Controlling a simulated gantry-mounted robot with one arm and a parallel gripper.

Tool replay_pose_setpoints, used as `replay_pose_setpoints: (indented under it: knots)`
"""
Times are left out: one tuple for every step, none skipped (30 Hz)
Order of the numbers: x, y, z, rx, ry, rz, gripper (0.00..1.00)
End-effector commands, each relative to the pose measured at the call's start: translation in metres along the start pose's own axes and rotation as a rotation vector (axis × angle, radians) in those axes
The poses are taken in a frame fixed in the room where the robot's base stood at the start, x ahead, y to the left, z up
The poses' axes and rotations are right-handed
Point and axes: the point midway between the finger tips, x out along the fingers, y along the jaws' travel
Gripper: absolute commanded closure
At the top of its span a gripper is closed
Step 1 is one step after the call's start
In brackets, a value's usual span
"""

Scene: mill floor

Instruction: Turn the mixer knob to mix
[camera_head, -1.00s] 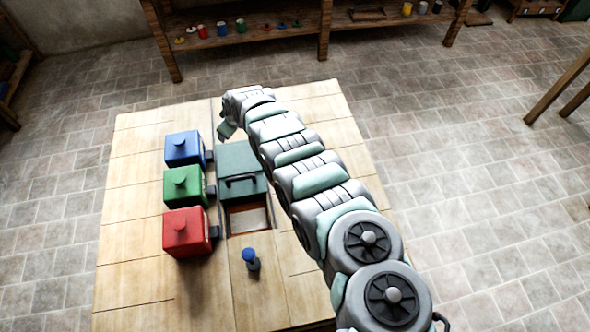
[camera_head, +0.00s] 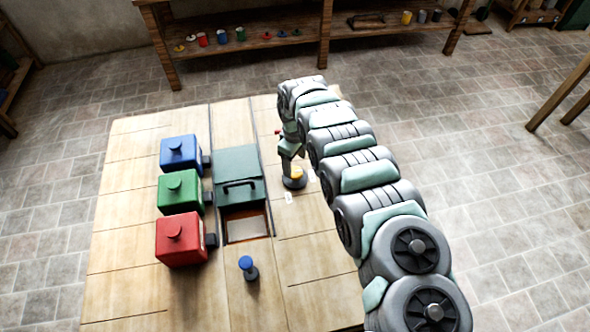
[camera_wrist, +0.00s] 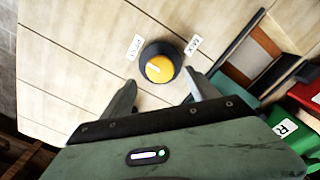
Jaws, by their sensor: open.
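The mixer knob is a yellow disc on a dark round base, in the wrist view (camera_wrist: 159,68) and, partly hidden by my gripper, in the head view (camera_head: 298,172). A short white mark on it points toward the left label. The right label (camera_wrist: 193,45) appears to read MIX; the left label (camera_wrist: 134,47) is too small to read surely. My gripper (camera_wrist: 161,79) is open, fingertips on either side of the knob's near edge; contact cannot be told. In the head view my gripper (camera_head: 291,158) is just above the knob.
Left of the knob are a green lid with a handle (camera_head: 238,165) and an open bin (camera_head: 247,227). Blue (camera_head: 181,154), green (camera_head: 179,192) and red (camera_head: 181,239) boxes stand further left. A blue-topped peg (camera_head: 247,267) stands in front. The table's right part is clear.

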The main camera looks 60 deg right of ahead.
Motion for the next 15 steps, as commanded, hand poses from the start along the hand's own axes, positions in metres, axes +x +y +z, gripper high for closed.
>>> replay_pose_setpoints:
  knots:
    - [0.011,-0.003,0.0,0.0,0.0,-0.005,0.31]
    - [0.015,-0.002,0.0,0.0,0.0,-0.005,0.31]
    - [0.019,-0.002,0.001,0.001,-0.001,-0.004,0.31]
    - [0.022,-0.001,0.001,0.002,-0.001,-0.002,0.31]
    - [0.026,-0.002,0.0,0.001,-0.001,-0.003,0.31]
    - [0.032,-0.002,0.0,0.0,0.0,-0.004,0.31]
    - [0.035,-0.003,0.0,0.0,-0.001,-0.005,0.31]
    - [0.038,-0.003,0.0,0.0,-0.001,-0.005,0.31]
    - [0.04,-0.002,0.0,-0.001,-0.002,-0.004,0.31]
    - [0.042,-0.002,0.0,-0.001,-0.002,-0.003,0.31]
    - [0.043,-0.001,0.0,0.0,-0.001,-0.002,0.31]
    - [0.044,-0.001,0.0,0.0,-0.001,-0.001,0.31]
    - [0.045,0.0,0.0,0.001,-0.001,0.0,0.31]
    - [0.045,0.0,0.001,0.001,-0.001,0.0,0.31]
    - [0.046,0.0,0.001,0.001,-0.001,0.001,0.31]
